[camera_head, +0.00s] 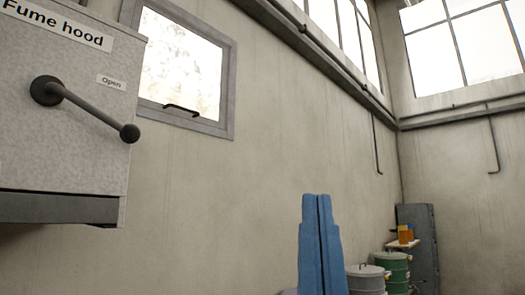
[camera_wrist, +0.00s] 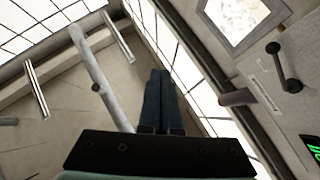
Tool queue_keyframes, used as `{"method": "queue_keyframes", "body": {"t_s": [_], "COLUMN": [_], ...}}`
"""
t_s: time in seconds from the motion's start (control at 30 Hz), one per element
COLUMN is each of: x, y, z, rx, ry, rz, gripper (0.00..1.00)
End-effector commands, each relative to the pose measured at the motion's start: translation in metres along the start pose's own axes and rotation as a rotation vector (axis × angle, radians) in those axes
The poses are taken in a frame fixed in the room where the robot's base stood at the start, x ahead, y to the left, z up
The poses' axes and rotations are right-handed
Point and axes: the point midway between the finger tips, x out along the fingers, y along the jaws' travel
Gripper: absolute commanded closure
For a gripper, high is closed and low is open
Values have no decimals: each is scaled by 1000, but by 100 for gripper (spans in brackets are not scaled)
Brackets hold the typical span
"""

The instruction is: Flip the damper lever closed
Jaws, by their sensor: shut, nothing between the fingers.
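The damper lever (camera_head: 90,108) is a dark rod with a ball knob, mounted on the front of the grey fume hood (camera_head: 60,165). In the head view it slants right and down from its round pivot, and its knob lies below the "Open" label (camera_head: 111,82). The lever also shows at the upper right of the wrist view (camera_wrist: 283,65). My gripper (camera_head: 317,198) has blue fingers held together, pointing up, well to the right of the lever and apart from it. The fingers also show in the wrist view (camera_wrist: 160,74), with nothing between them.
A framed window (camera_head: 183,65) with a dark handle is in the wall right of the hood. Drums (camera_head: 393,268) and a tall grey cabinet (camera_head: 418,240) stand at the lower right. The space between my gripper and the hood looks clear.

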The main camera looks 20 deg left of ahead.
Motion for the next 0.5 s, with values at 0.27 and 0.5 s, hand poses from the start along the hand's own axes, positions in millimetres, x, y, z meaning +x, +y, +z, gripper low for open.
{"method": "queue_keyframes", "body": {"t_s": [0.27,0.5], "x": [77,94], "y": [-152,-222], "z": [-15,-35], "rx": [589,861], "ry": [-77,-138], "rz": [-284,-406], "gripper": [100,100]}}
